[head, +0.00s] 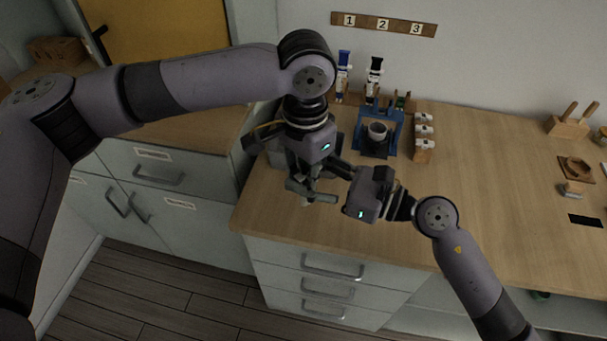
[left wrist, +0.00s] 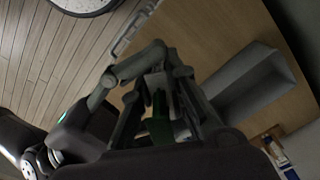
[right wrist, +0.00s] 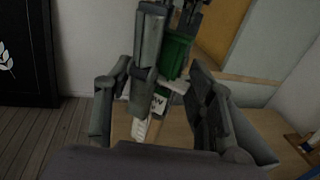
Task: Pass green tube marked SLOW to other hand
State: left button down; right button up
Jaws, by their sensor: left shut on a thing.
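The green tube (right wrist: 177,55) shows in the right wrist view, with a white label on which "OW" can be read. My left gripper (head: 312,192) is shut on it above the near left corner of the worktop. In the left wrist view a dark green part of the tube (left wrist: 160,112) lies between the left fingers (left wrist: 156,88). My right gripper (head: 345,178) is right beside the left one. Its fingers (right wrist: 160,112) stand apart on either side of the tube, open. In the head view the tube is mostly hidden by the grippers.
A blue stand (head: 391,148) with a dark cup (head: 377,131) is behind the grippers, beside a wooden rack with white-labelled items (head: 424,146). Blue and black capped tubes stand near the wall. A grey open bin (left wrist: 252,92) lies close by. The worktop's middle (head: 480,180) is clear.

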jog(key=o, duration=0.4)
jog(key=shift+d, duration=0.1)
jog(key=v, duration=1.2)
jog(key=s+a+f+m+t+h, duration=0.1)
jog(key=s+a+f+m, duration=0.2)
jog(key=f+m, duration=0.6)
jog(key=s+a+f+m+t+h, duration=0.1)
jog(key=s+a+f+m+t, duration=0.2)
jog(key=f+m, duration=0.6)
jog(key=s+a+f+m+h, duration=0.15)
jog(key=s+f+m, duration=0.25)
jog(key=f+m, duration=0.5)
jog(key=s+d+f+m+g+h, duration=0.1)
jog(key=d+f+m+h, duration=0.4)
jog(key=f, duration=0.6)
jog(key=s+d+f+m+g+h, duration=0.1)
jog(key=d+f+m+h, duration=0.3)
jog(key=d+f+m, duration=0.5)
jog(key=s+d+f+m+g+h, duration=0.1)
jog(key=s+f+g, duration=0.2)
jog(key=s+f, duration=0.2)
jog(key=s+d+f+m+g+h, duration=0.1)
jog(key=s+f+m+g, duration=0.1)
jog(key=s+f, duration=0.4)
jog(key=s+d+f+m+g+h, duration=0.1)
jog(key=s+d+f+m+g, duration=0.1)
jog(key=s+f, duration=0.4)
jog(key=shift+s+g+h, duration=0.35)
jog(key=shift+s+g, duration=0.55)
jog(key=shift+s, duration=0.7)
